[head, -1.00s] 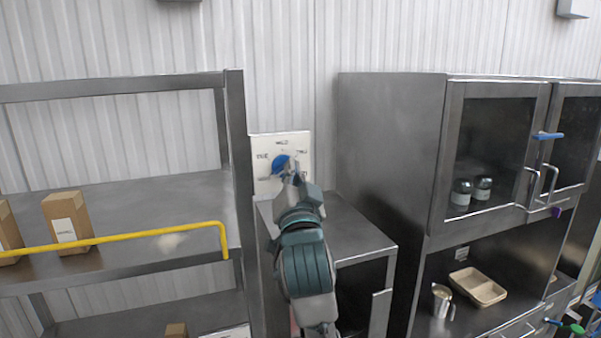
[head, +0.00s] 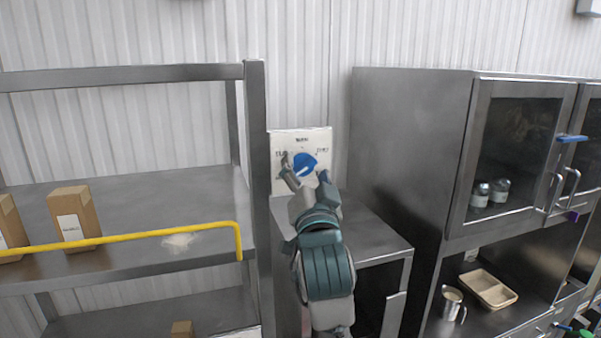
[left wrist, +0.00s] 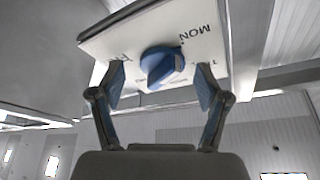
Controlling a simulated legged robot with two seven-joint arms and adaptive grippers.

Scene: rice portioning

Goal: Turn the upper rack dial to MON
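The dial (head: 304,164) is a blue round knob with a white pointer mark on a white panel (head: 285,181) beside the rack post. In the head view its pointer points to the lower left. In the left wrist view the dial (left wrist: 162,66) sits on the panel (left wrist: 130,30), with the label MON above it at the right. My left gripper (head: 308,171) is open just in front of the dial. In the left wrist view its two fingers (left wrist: 160,90) stand apart, on either side of the dial and clear of it. My right gripper is not in view.
A rack (head: 257,200) with a yellow rail (head: 130,236) and cardboard boxes (head: 73,217) stands at the left. A low metal cabinet (head: 365,238) is below the panel. A tall cabinet (head: 405,150) with glass doors stands at the right, holding jars, a jug (head: 450,303) and a tray (head: 488,290).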

